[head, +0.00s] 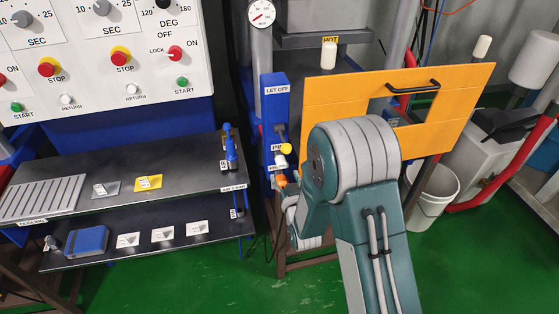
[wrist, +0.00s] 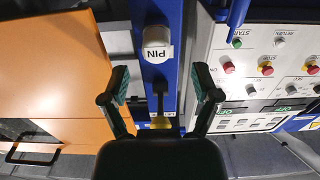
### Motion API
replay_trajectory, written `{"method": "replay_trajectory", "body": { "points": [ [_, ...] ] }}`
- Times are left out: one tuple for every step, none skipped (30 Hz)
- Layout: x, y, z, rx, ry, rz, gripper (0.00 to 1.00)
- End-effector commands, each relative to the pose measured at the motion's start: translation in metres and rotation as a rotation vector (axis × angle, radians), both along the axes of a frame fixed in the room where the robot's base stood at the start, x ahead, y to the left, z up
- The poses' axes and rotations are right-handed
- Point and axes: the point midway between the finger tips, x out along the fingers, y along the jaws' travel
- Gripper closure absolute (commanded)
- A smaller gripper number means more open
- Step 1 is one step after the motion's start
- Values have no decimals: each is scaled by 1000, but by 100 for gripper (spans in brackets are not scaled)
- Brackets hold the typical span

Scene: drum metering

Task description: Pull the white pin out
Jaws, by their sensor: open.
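The white pin (head: 281,162) sits on the front of a narrow blue post (head: 275,107), under a yellow knob (head: 286,148). In the wrist view, which looks upside down, the white pin (wrist: 157,42) has a rounded white head above a label reading PIN. My gripper (wrist: 161,78) is open and empty there, its two dark fingers spread to either side of the post. The pin lies beyond the fingertips, roughly centred between them, with no contact visible. The yellow knob (wrist: 160,122) shows between the fingers, partly hidden by my gripper body.
An orange panel (head: 334,99) with a black handle stands right of the post. A white control board (head: 99,50) and dark shelves (head: 110,180) with small tags are on the left. A white bin (head: 432,195) stands at the right. Green floor lies clear in front.

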Motion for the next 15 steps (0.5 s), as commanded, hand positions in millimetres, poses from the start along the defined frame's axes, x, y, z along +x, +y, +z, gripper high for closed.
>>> {"method": "replay_trajectory", "body": {
  "points": [
    [6, 1, 0, 0, 0, -1, 20],
    [10, 2, 0, 1, -1, -1, 20],
    [15, 3, 0, 1, -1, -1, 20],
    [19, 4, 0, 1, 0, -1, 20],
    [23, 5, 0, 2, -2, -1, 20],
    [27, 6, 0, 1, -1, -1, 20],
    [31, 7, 0, 1, -1, -1, 20],
    [34, 8, 0, 1, 0, -1, 20],
    [38, 10, 0, 1, -1, -1, 20],
    [40, 10, 0, 1, 0, -1, 20],
    [43, 11, -1, 0, 1, -1, 20],
    [45, 13, 0, 0, 0, -1, 20],
    [47, 13, 0, 0, 0, -1, 20],
    [48, 14, 0, 0, 0, -1, 20],
    [50, 14, 0, 0, 0, 0, 20]
  ]
}}
